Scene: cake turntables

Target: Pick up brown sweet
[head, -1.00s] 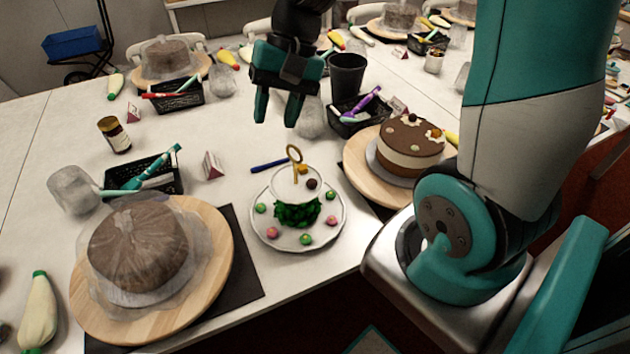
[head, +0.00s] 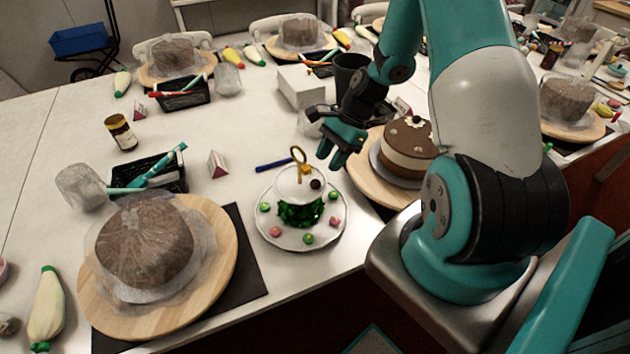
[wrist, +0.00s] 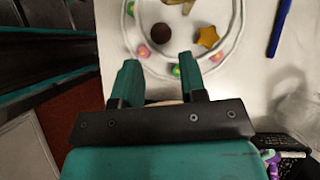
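The brown sweet (head: 315,184) is a small dark ball on the upper tier of a white two-tier stand (head: 262,226). In the wrist view the brown sweet (wrist: 161,33) lies ahead of my fingers, beside a yellow star-shaped sweet (wrist: 208,38). My gripper (head: 336,160) is above and to the right of the stand, near the chocolate-topped cake in the picture. In the wrist view my gripper (wrist: 158,75) has its two fingers apart with nothing held between them. It does not touch the sweet.
A gold ring handle (head: 298,155) rises from the stand's centre. Pink and green sweets lie on the lower plate. A chocolate-topped cake (head: 410,135) on a wooden board is to the right. A blue pen (head: 274,164) lies behind the stand. A wrapped cake (head: 145,240) is at left.

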